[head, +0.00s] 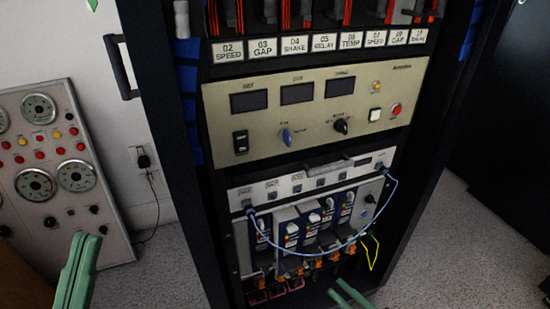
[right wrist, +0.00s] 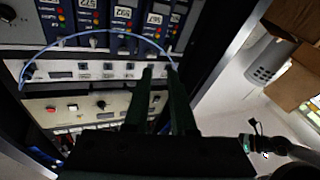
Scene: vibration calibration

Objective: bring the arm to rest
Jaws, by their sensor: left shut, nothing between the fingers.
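My left gripper (head: 86,240), with pale green fingers, stands at the lower left of the head view, its fingers together and empty, in front of the grey gauge panel. My right gripper (head: 348,292) shows only its green fingertips at the bottom edge, below the rack's lower modules. In the right wrist view its two dark fingers (right wrist: 159,68) are apart, with nothing seen between them. They overlap the view of the rack panel near one end of a blue cable (right wrist: 95,34). In the head view the cable (head: 310,252) hangs in a loop between two sockets.
A black equipment rack (head: 165,130) fills the middle, with a beige instrument panel (head: 300,110) and a row of blue modules (head: 290,232). A yellow-green wire (head: 373,252) sticks out at its lower right. The gauge panel (head: 75,215) stands left. Grey floor (head: 455,250) is clear at right.

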